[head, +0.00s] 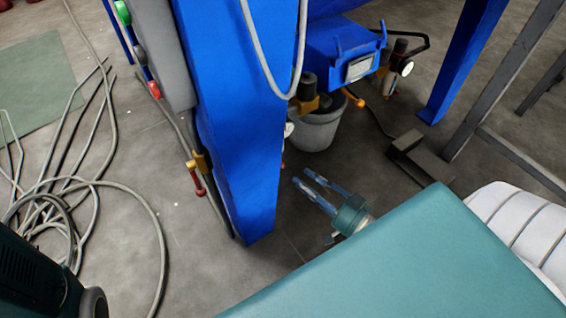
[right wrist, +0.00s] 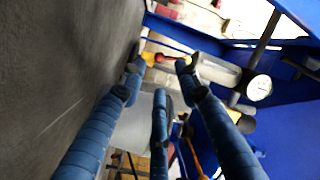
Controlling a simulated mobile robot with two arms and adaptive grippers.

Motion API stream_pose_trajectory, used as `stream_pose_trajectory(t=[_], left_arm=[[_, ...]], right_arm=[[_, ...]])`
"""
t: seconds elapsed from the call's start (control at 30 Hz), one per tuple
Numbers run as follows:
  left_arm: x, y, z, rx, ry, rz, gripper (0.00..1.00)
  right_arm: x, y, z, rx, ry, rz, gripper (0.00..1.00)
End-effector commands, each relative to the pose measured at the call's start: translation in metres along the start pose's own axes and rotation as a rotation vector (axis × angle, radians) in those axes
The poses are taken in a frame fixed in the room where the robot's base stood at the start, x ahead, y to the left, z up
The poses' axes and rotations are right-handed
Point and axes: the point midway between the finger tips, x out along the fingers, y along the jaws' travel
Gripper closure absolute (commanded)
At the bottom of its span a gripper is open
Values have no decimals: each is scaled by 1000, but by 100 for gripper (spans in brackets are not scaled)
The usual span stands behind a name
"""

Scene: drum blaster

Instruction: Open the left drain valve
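A small valve with a brass body and red handle (head: 196,178) is low on the left side of the blue upright; I cannot tell whether it is the left drain valve. Other brass fittings (head: 305,103) show under the blue housing above a grey bucket (head: 318,128). My right gripper (head: 302,182) is low over the floor, right of the blue upright and in front of the bucket. Its blue fingers are spread and appear empty. In the right wrist view, small red and yellow parts (right wrist: 160,58) show beyond the fingertips. My left gripper is not in view.
The blue upright (head: 238,120) stands between the red-handled valve and my right gripper. Loose grey hoses (head: 95,190) lie on the left floor. A gauge (head: 405,68) hangs at the upper right. A grey metal block (head: 420,155) lies right of the bucket.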

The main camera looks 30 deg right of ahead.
Motion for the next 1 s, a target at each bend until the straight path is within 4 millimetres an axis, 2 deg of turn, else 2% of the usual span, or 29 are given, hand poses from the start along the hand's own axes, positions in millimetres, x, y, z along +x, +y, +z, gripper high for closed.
stream_pose_trajectory(t=[0.03,0.3,0.5,0.67,0.9,0.97,1.0], left_arm=[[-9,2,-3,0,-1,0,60],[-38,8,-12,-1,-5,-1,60],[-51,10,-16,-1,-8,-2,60],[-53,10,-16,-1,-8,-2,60],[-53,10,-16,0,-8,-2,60],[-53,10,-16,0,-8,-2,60],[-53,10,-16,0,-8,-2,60]], right_arm=[[10,3,3,0,5,-3,67],[61,3,4,0,6,-4,67],[87,2,2,1,5,-3,67],[95,1,0,1,5,-1,67],[95,0,0,1,4,0,67],[95,0,0,1,4,0,77],[95,0,0,1,3,0,85]])
